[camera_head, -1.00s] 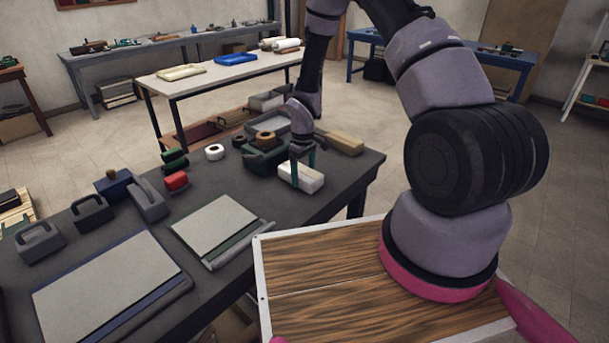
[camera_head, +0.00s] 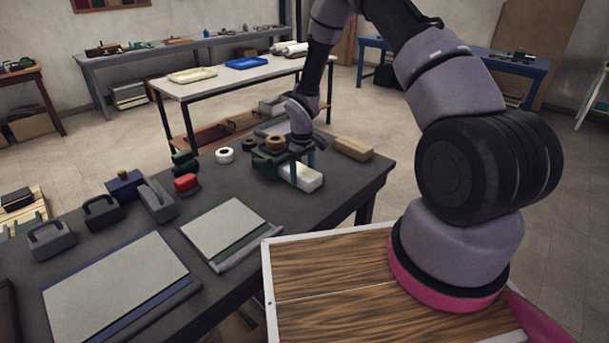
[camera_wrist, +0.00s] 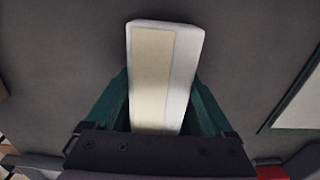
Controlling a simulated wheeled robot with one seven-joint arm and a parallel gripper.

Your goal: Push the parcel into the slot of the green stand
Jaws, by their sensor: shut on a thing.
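The parcel is a white block (camera_head: 308,180) with a cream panel on top. It is at the dark work table, by the right side of the dark green stand (camera_head: 264,168). My gripper (camera_head: 303,172) points down with its teal fingers on both sides of the parcel, shut on it. In the wrist view the parcel (camera_wrist: 150,70) extends out from between the two fingers (camera_wrist: 160,110). The stand is partly hidden behind my gripper, so I cannot make out its slot or whether the parcel touches it.
A tan block (camera_head: 353,148) lies to the right of my gripper. A brown tape roll (camera_head: 276,143) and a white tape roll (camera_head: 224,155) are near the stand. A red-topped item (camera_head: 186,183) and grey handled tools (camera_head: 103,212) stand to the left. Two flat boards (camera_head: 224,228) lie in front.

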